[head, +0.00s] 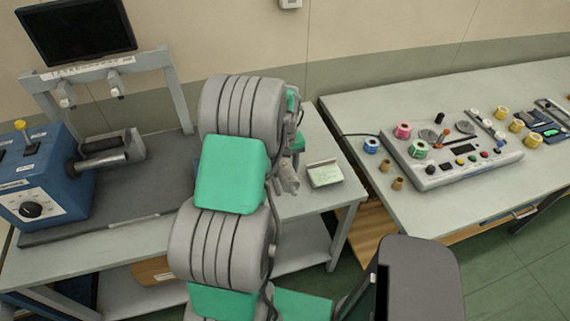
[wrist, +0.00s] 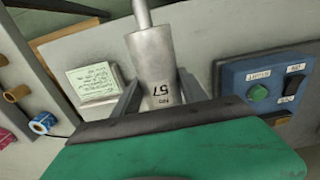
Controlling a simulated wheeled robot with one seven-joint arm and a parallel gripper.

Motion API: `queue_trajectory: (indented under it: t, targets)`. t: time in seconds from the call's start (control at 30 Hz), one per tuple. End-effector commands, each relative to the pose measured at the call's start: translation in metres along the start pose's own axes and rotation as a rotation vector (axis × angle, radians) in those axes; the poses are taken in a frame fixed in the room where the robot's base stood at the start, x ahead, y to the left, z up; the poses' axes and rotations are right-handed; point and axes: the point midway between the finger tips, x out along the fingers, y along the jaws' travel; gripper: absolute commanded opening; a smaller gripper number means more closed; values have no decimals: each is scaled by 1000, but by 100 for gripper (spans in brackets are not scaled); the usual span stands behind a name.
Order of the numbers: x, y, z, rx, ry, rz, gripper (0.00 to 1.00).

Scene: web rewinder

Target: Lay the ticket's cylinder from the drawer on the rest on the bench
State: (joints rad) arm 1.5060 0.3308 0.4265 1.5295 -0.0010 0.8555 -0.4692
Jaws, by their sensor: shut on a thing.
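My gripper (wrist: 160,92) is shut on a grey metal cylinder (wrist: 151,58) with a thinner shaft at its far end. The number 57 and small lettering show on its near part in the wrist view. In the head view, my arm hides most of my gripper, and a small grey part of the cylinder (head: 288,178) shows beside it, above the left bench (head: 315,205). The ticket (head: 325,173) is a pale green card with writing on that bench; it also shows in the wrist view (wrist: 93,80). I cannot make out the rest; my arm covers part of the bench.
The right bench (head: 355,110) holds a control panel (head: 455,150) and several spools. A wooden drawer-like part (head: 377,230) is below its edge.

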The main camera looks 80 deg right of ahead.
Motion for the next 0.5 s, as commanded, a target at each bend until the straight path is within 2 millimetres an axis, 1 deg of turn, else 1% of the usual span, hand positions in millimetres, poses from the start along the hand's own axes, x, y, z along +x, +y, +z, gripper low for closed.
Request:
queue_trajectory:
  t: [0.03, 0.2, 0.27, 0.5]
  targets:
    - [8, 0, -1, 0, 2, 1, 0]
    - [27, 0, -1, 0, 2, 1, 0]
    - [26, 1, -9, -1, 5, 2, 0]
    - [35, 1, -33, -1, 3, 2, 0]
